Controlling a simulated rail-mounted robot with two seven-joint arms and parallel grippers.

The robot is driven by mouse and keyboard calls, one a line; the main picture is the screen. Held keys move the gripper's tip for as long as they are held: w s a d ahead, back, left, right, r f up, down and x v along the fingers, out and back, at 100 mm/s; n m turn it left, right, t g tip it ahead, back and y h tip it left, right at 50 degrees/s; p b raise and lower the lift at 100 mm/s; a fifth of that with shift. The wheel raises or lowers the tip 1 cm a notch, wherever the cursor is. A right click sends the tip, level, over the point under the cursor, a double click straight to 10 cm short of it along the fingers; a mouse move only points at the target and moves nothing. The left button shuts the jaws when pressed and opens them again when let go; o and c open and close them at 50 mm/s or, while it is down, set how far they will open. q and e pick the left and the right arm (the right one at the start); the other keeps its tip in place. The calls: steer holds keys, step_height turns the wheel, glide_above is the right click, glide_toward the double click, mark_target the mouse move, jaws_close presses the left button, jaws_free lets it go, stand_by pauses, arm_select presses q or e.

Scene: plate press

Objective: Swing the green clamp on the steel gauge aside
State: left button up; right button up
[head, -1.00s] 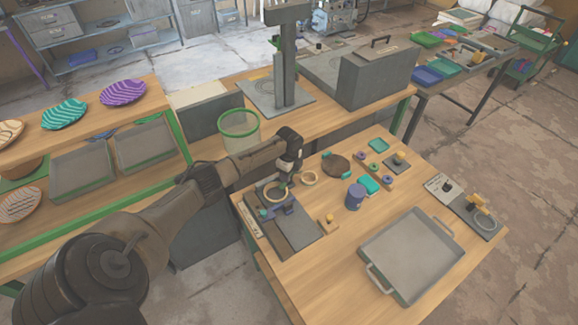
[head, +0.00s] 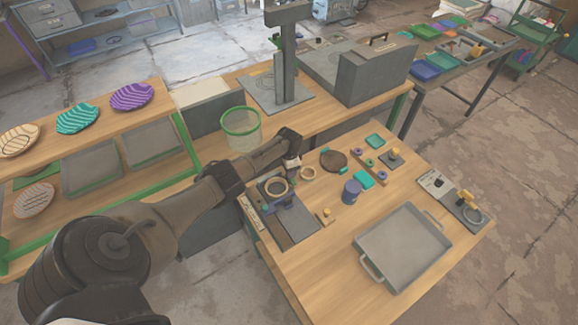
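The steel gauge (head: 294,228) is a flat grey plate at the left end of the near wooden table. A tan ring (head: 276,187) and dark purple-blue blocks (head: 286,202) sit at its far end. A small green part (head: 265,209), perhaps the clamp, shows at its left side; it is too small to tell how it is turned. My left gripper (head: 293,168) points down just beyond and right of the ring, apart from it in the picture. Its fingers are too small to tell whether they are open. My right gripper is out of view.
A grey tray (head: 404,246) fills the table's front right. A purple cup (head: 351,192), a brown disc (head: 333,160) and a small tan ring (head: 308,173) lie right of the gripper. Another gauge with a yellow clamp (head: 466,197) is at the far right. A green-rimmed bin (head: 240,123) stands behind.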

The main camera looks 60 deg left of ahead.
arm_select(q)
steer(key=shift+r+n+p, duration=0.1)
steer(key=shift+n+p, duration=0.25)
steer(key=shift+n, duration=0.75)
steer(key=o, duration=0.9)
steer(key=shift+o, duration=0.2)
step_height(320, 180, up, 14)
steer(key=p, duration=0.3)
